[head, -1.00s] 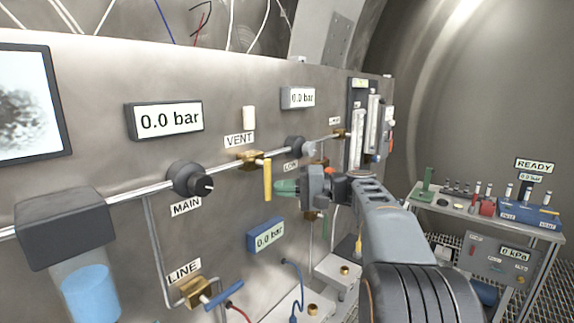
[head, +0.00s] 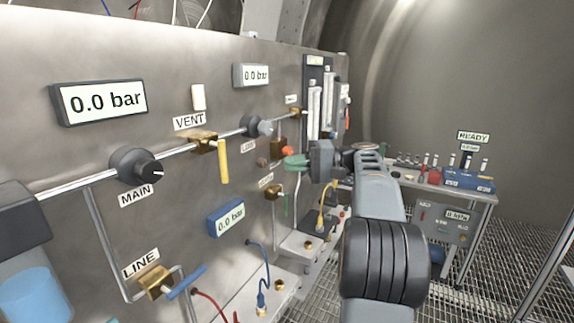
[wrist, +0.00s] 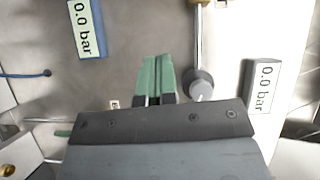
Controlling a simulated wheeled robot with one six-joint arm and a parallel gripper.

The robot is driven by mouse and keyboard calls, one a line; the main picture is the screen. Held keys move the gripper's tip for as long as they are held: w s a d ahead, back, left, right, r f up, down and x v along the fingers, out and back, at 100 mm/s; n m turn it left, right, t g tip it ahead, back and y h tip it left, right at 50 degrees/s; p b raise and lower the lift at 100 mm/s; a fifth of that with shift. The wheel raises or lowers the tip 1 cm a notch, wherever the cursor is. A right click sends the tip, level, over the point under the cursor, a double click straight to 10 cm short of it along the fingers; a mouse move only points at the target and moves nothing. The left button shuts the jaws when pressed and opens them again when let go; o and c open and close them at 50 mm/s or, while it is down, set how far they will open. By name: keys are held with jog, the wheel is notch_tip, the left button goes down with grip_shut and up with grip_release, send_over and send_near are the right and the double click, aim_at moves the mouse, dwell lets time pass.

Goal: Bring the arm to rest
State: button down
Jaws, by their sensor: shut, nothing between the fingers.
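My gripper (head: 297,160) has green fingertips and points left toward the steel panel (head: 75,140) in the head view. In the wrist view its green fingers (wrist: 155,78) are together, with nothing between them. The gripper looks apart from the panel, though the exact gap is hard to tell. My grey arm reaches up to it from the lower middle of the head view.
The panel carries the MAIN knob (head: 137,166), a yellow VENT handle (head: 223,161), a blue LINE handle (head: 186,281) and gauges reading 0.0 bar (head: 98,101). A bench (head: 478,198) with small parts stands at right. Grating floor is open between.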

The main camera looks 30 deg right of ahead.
dwell(0.5)
notch_tip(320, 180, down, 17)
jog(key=a+m+g+h, duration=0.1)
jog(key=m+g+h, duration=0.1)
jog(key=m+h, duration=0.45)
jog(key=s+a+f+n+g+h, duration=0.1)
jog(key=s+a+f+n+h, duration=0.3)
jog(key=s+a, duration=0.4)
jog(key=s+a+f+n+h, duration=0.4)
jog(key=s+a+n+h, duration=0.1)
jog(key=s+a+n, duration=0.2)
jog(key=shift+s+a+f+g, duration=0.3)
jog(key=shift+s+a+g, duration=0.1)
jog(key=shift+s, duration=0.45)
